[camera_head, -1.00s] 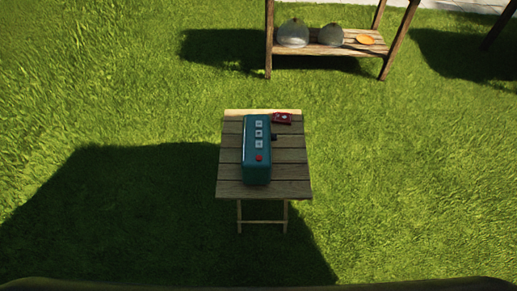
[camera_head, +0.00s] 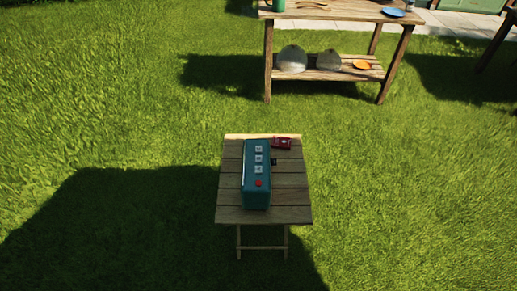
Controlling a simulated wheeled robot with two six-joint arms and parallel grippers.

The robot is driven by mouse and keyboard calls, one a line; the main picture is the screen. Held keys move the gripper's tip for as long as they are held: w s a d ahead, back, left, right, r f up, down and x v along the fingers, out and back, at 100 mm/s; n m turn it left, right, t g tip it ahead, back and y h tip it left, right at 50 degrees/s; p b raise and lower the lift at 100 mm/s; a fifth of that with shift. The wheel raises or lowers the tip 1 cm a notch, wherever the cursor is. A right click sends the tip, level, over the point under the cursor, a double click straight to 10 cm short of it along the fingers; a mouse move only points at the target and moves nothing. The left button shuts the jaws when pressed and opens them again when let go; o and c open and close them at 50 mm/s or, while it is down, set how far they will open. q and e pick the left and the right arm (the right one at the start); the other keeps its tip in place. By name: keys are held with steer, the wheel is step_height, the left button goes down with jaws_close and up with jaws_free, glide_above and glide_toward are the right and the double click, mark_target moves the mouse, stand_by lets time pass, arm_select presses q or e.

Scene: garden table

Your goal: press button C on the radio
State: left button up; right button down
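A teal box-shaped radio (camera_head: 256,190) lies on a small slatted wooden table (camera_head: 292,196) in the middle of the head view. The letters on the buttons are too small to read. A small dark part (camera_head: 274,162) sticks out on the radio's right side. Neither of my grippers is in view.
A small red object (camera_head: 282,143) lies at the table's far right. Behind stands a larger wooden table (camera_head: 340,10) with a blue plate (camera_head: 393,12) on top and two grey rounded objects (camera_head: 291,60) and an orange one (camera_head: 361,65) on its lower shelf. Open grass surrounds the small table.

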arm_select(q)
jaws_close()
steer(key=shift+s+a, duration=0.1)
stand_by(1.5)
